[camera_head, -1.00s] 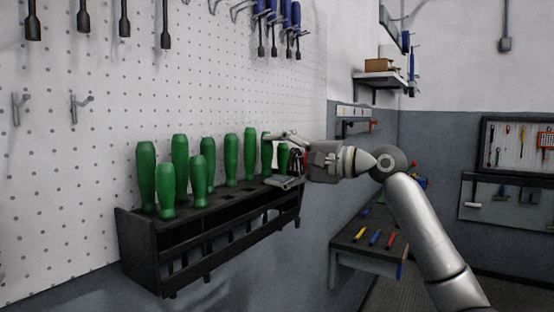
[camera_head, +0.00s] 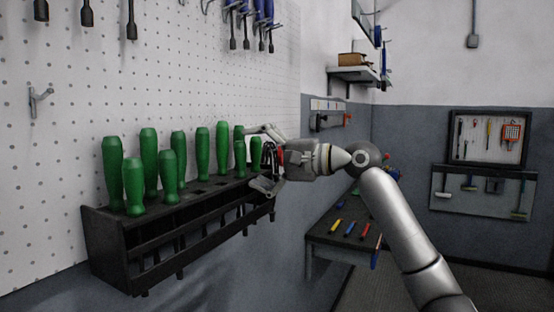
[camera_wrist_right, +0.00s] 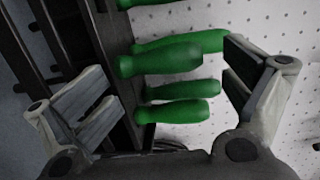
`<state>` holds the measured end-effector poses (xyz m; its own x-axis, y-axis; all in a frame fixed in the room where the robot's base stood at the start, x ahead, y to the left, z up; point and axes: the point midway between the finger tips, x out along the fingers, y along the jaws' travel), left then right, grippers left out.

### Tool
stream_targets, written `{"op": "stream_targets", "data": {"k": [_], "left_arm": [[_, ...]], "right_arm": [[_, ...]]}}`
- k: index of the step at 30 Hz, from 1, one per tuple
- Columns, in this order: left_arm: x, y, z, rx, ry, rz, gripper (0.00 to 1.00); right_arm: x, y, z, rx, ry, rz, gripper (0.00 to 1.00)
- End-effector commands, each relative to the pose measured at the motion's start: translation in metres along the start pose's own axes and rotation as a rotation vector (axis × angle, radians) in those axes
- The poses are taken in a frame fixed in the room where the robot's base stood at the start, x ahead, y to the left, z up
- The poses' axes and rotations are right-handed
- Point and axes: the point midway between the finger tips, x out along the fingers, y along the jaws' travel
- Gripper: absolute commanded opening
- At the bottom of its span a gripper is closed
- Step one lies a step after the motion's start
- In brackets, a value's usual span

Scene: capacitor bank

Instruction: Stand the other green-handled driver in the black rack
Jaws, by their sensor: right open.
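Several green-handled drivers stand upright in the black rack (camera_head: 105,238) on the pegboard wall. One green handle (camera_head: 115,172) is at its left end, and another green handle (camera_head: 255,152) is at its right end. My right gripper (camera_head: 254,161) is open at the rack's right end, with its fingers spread above and below the handles there. In the right wrist view several green handles (camera_wrist_right: 160,62) lie between the spread fingers, and neither finger clearly touches one. The shafts are mostly hidden by the rack. My left gripper is not in view.
Blue-handled tools (camera_head: 262,14) and dark-shafted tools (camera_head: 131,20) hang above on the pegboard. An empty hook (camera_head: 40,98) is at the left. A bench (camera_head: 322,240) with coloured items stands beyond my right arm. The space in front of the rack is clear.

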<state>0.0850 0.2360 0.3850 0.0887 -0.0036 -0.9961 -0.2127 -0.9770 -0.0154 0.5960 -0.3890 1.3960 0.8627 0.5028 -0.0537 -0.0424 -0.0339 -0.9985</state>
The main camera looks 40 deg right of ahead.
Motion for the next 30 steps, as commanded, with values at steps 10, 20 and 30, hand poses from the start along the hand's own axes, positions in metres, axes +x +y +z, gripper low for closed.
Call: {"op": "stream_targets", "data": {"k": [10,20,30], "left_arm": [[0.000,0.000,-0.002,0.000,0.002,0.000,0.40],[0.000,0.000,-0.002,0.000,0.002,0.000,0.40],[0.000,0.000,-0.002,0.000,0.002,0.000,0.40]], "right_arm": [[-0.059,0.001,0.001,-0.001,0.001,0.002,0.96],[-0.097,-0.001,0.003,-0.001,-0.002,-0.001,0.96],[-0.109,-0.001,0.003,-0.003,-0.001,-0.001,0.96]]}}
